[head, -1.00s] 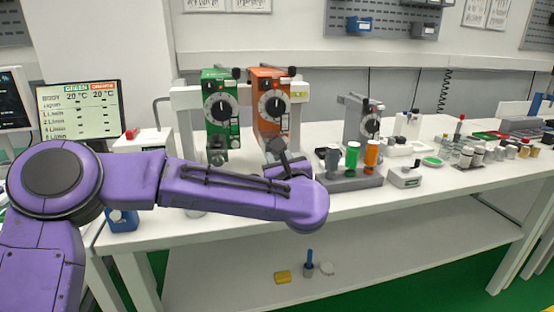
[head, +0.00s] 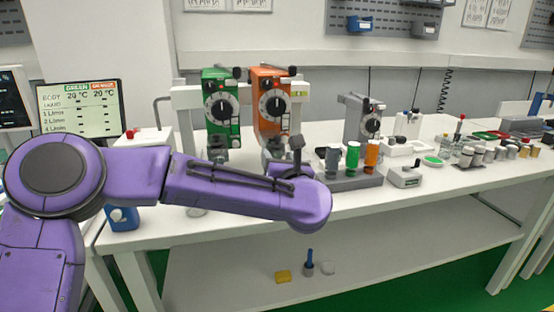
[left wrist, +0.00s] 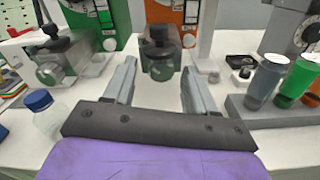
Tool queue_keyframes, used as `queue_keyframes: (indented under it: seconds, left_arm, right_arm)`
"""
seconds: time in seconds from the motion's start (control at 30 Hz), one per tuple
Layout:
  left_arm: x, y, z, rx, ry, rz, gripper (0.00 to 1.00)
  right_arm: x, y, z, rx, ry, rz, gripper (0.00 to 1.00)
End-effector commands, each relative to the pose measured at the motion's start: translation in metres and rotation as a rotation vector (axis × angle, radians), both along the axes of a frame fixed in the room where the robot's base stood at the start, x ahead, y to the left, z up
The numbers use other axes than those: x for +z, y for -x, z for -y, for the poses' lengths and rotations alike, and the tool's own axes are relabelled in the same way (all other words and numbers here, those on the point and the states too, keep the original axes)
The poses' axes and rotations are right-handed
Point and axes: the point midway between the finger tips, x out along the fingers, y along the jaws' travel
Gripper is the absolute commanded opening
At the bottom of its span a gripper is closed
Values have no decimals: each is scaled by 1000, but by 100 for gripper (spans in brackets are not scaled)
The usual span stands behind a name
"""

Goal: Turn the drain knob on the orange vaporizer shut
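The orange vaporizer (head: 270,85) stands at the back of the bench, right of the green vaporizer (head: 220,90). In the left wrist view its lower part shows orange (left wrist: 178,12). Below it a grey drain block carries a black knob (left wrist: 159,34) on top and a round glassy front (left wrist: 159,67). My left gripper (head: 296,145) is in front of and below the orange vaporizer, hiding part of its base. In the left wrist view the left gripper's fingers (left wrist: 158,75) are spread and empty, with the drain block ahead between them, seemingly apart. My right gripper is out of view.
A rack with grey, green and orange bottles (head: 345,183) stands close right of my left gripper. A grey vaporizer (head: 361,118) is behind it. The green vaporizer's drain block (left wrist: 68,58) and a blue-capped bottle (left wrist: 42,108) are on the left in the wrist view.

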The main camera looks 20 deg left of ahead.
Motion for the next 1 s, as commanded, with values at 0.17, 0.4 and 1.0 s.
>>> queue_keyframes:
  seconds: [0.17, 0.4, 1.0]
  left_arm:
    - [0, 4, 4, -2, 0, 2, 56]
    - [-1, 47, 33, -4, -2, 3, 56]
    - [0, 88, 60, -1, -2, -1, 56]
  right_arm:
    - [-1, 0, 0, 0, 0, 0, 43]
    - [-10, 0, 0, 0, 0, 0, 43]
    - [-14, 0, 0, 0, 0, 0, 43]
